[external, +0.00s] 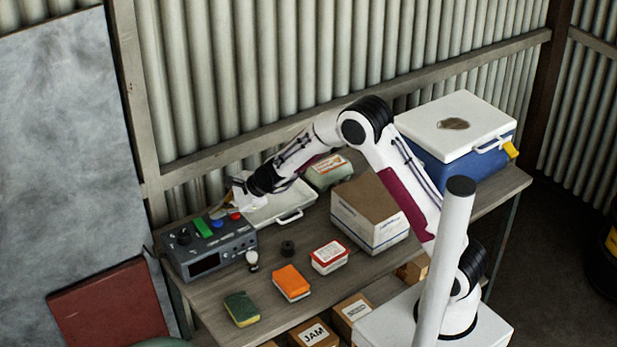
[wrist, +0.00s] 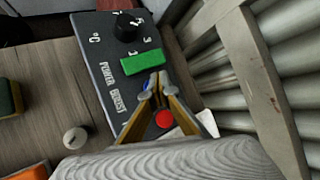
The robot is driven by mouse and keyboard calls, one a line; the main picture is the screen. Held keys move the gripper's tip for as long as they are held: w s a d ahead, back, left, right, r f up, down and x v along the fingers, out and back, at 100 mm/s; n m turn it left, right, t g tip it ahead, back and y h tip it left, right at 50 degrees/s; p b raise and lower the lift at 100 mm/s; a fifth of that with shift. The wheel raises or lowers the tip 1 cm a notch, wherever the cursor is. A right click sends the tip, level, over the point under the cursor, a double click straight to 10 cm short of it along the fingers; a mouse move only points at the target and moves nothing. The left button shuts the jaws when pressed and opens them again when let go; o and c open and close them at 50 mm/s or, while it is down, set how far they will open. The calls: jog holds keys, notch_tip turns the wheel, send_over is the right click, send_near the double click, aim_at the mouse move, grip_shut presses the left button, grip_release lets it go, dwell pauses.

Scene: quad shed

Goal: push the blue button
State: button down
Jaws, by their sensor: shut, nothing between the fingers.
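The blue button (external: 217,224) is on the sloped top of a grey control box (external: 215,252), between a green button (external: 202,228) and a red button (external: 236,216). In the wrist view the blue button (wrist: 152,82) is partly hidden behind the tips of my gripper (wrist: 157,92). My gripper is shut and empty, pointing down at the panel. In the external view its fingers (external: 226,207) are small and close above the panel. I cannot tell whether the tips touch the blue button. The red button (wrist: 164,119) shows between the fingers, nearer the wrist.
A black knob (wrist: 127,26) is on the box beyond the green button (wrist: 142,63). A white tray (external: 285,212) lies beside the box near the corrugated wall.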

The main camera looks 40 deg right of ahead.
aim_at(220, 224)
notch_tip(220, 224, up, 6)
dwell(1.0)
dwell(0.6)
jog(key=shift+s+a+n, duration=0.25)
jog(key=shift+s+n, duration=0.05)
jog(key=shift+n, duration=0.2)
jog(key=s+f+n, duration=0.1)
jog(key=s+n+g, duration=0.1)
jog(key=s, duration=0.1)
jog(key=s+f+n+g, duration=0.1)
jog(key=s, duration=0.1)
jog(key=shift+a+f+n, duration=0.15)
jog(key=shift+f+n, duration=0.15)
jog(key=shift+f, duration=0.05)
jog(key=s+d+r+n+h, duration=0.2)
jog(key=s+d+r+n, duration=0.2)
jog(key=s+d, duration=0.5)
jog(key=s+d+r+n+h, duration=0.2)
jog(key=s+d+r+n, duration=0.3)
jog(key=s+d, duration=0.5)
jog(key=s+d+r+n+h, duration=0.2)
jog(key=s+d+r+n, duration=0.3)
jog(key=s+d, duration=0.5)
jog(key=shift+s+d+r+t, duration=0.15)
jog(key=shift+s+r+t, duration=0.25)
jog(key=shift+s+r, duration=1.9)
